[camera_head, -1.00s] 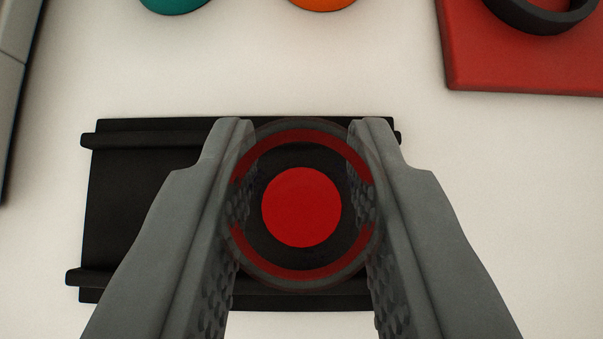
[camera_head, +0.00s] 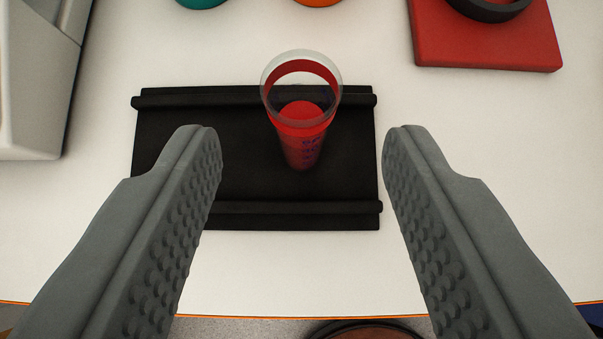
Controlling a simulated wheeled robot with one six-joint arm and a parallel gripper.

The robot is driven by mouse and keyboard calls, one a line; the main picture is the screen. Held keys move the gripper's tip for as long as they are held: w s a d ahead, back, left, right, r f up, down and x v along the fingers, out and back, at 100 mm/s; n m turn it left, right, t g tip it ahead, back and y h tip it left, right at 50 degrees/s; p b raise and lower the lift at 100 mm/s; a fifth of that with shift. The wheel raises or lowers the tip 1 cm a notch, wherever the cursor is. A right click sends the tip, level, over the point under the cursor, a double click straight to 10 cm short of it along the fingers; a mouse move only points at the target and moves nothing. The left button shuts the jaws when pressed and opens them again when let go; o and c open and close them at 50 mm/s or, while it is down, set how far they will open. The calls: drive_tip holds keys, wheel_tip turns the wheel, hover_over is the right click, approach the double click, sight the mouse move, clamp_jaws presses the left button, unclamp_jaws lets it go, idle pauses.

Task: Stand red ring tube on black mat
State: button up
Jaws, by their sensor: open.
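The red ring tube (camera_head: 301,140) is a clear tube with a red band near its rim and red contents. It stands upright on the black mat (camera_head: 170,165), toward the mat's right side. The mat is a flat black rectangle with raised bars along its far and near edges. My gripper (camera_head: 302,145) is open wide and empty. Its two grey fingers with bumpy pads are to the left and right of the tube in the picture, apart from it. The tube's base is partly hidden by its own body.
A red block (camera_head: 485,50) with a black ring stands at the upper right. Teal and orange things show at the top edge. A grey-white device (camera_head: 35,80) stands at the left. The white tabletop (camera_head: 280,265) is clear in front of the mat, up to its orange-lined edge.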

drive_tip(key=v, duration=0.5)
drive_tip(key=shift+s+r, duration=0.2)
drive_tip(key=shift+s, duration=0.05)
drive_tip(key=shift+d, duration=0.1)
drive_tip(key=s+d+r+t, duration=0.2)
drive_tip(key=s+d+t, duration=0.1)
drive_tip(key=s+d, duration=0.7)
drive_tip(key=s+d+r+t, duration=0.1)
drive_tip(key=s+d+t, duration=0.3)
drive_tip(key=s+d, duration=0.6)
drive_tip(key=s, duration=0.5)
drive_tip(key=shift+s+d+r+t, duration=0.3)
drive_tip(key=shift+s+d+r, duration=0.05)
drive_tip(key=shift+s+d, duration=0.05)
